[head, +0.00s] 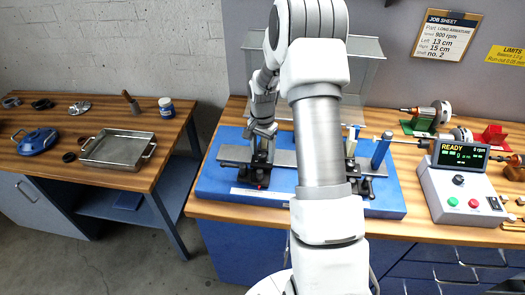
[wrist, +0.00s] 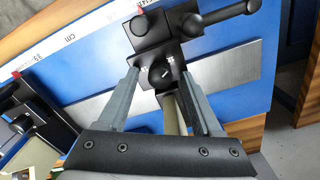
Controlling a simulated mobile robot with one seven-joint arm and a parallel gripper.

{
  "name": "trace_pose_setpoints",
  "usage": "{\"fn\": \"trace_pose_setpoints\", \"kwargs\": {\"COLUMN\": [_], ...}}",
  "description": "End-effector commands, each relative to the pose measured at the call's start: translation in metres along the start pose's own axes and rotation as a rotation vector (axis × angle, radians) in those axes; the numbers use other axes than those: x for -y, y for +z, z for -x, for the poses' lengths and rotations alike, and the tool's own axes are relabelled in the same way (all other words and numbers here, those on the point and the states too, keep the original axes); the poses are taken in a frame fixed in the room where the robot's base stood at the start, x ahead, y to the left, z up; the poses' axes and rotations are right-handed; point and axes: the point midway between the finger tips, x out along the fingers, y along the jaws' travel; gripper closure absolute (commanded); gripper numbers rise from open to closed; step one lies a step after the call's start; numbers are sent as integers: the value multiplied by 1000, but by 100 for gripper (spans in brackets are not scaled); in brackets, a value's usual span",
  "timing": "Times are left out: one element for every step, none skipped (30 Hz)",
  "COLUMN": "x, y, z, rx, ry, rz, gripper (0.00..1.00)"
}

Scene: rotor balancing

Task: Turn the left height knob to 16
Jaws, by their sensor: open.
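The left pedestal (head: 262,160) stands on the blue balancing base (head: 225,180), largely behind my gripper (head: 263,132) in the head view. In the wrist view, my gripper (wrist: 160,72) is open, its two grey fingers pointing at the pedestal's black block (wrist: 150,38). A black round knob with a white pointer mark (wrist: 162,76) shows between the fingertips. I cannot tell whether the fingers touch it. Small white figures beside it are too small to read. A pale post (wrist: 174,115) shows between the fingers, nearer the camera.
The right pedestal (head: 368,185) stands on the same base, partly behind my arm. A control box (head: 465,200) reading READY, 0 rpm, is at right. A job sheet (head: 446,35) lists left 13 cm, right 15 cm. A metal tray (head: 118,150) lies on the left bench.

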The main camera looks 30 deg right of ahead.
Motion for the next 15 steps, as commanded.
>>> {"fn": "trace_pose_setpoints", "kwargs": {"x": [0,0,0,0,0,0,0,0,0,0,0,0,0,0,0], "y": [0,0,0,0,0,0,0,0,0,0,0,0,0,0,0], "z": [0,0,0,0,0,0,0,0,0,0,0,0,0,0,0], "rx": [0,0,0,0,0,0,0,0,0,0,0,0,0,0,0], "ry": [0,0,0,0,0,0,0,0,0,0,0,0,0,0,0], "rz": [0,0,0,0,0,0,0,0,0,0,0,0,0,0,0], "gripper": [33,33,33,33,37,44,49,55,62,67,73,80,85,91,98]}}
